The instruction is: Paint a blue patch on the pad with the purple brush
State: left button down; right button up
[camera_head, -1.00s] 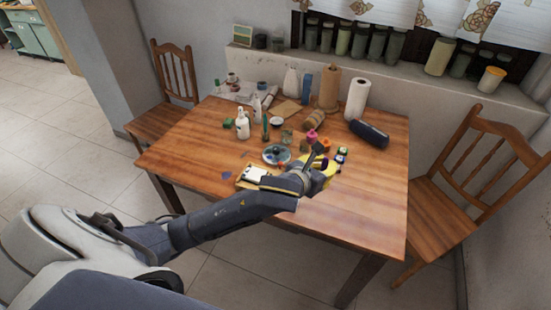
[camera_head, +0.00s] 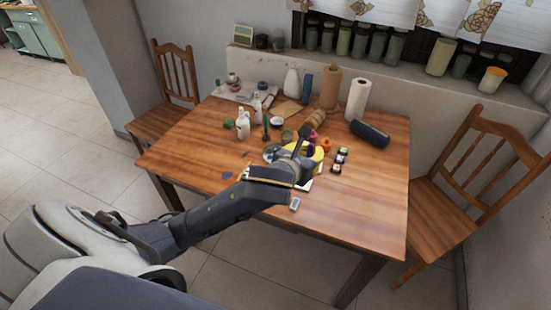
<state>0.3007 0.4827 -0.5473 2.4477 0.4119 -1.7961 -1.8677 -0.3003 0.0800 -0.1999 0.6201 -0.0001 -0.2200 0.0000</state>
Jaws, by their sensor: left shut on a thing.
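The pad shows only as a white edge (camera_head: 305,185) beside my left forearm, which hides most of it. A round paint palette (camera_head: 269,153) with blue on it lies just left of my left gripper (camera_head: 302,150), partly covered. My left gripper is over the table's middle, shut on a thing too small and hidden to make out. I cannot pick out the purple brush. A yellow thing (camera_head: 319,154) shows right behind the gripper. My right gripper is not in view.
Small paint pots (camera_head: 341,156) stand right of the gripper; an orange pot (camera_head: 326,144) is behind it. A small pale block (camera_head: 294,205) lies in front. The table's right front is clear.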

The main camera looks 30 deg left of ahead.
pick_arm(q)
jog(key=shift+a, duration=0.25)
jog(key=w+a+f, duration=0.2)
jog(key=w+a, duration=0.2)
jog(key=a, duration=0.4)
jog(key=w+a+f+y, duration=0.1)
jog(key=w+a+f, duration=0.25)
jog(key=a, duration=0.35)
jog(key=w+a+f, duration=0.2)
jog(key=w+a, duration=0.3)
jog(key=a, duration=0.3)
jog(key=shift+h, duration=0.5)
jog(key=shift+w+d+f, duration=0.1)
jog(key=shift+d+f, duration=0.25)
jog(key=shift+f, duration=0.55)
jog(key=shift+w+d+f, duration=0.15)
jog(key=shift+d+f, duration=0.15)
jog(key=shift+f, duration=0.65)
jog(key=shift+w+d+f, duration=0.1)
jog(key=shift+d+f, duration=0.25)
jog(key=shift+f, duration=0.55)
jog(key=shift+f, duration=0.6)
jog(key=shift+r, duration=0.1)
notch_tip(320, 180, up, 7)
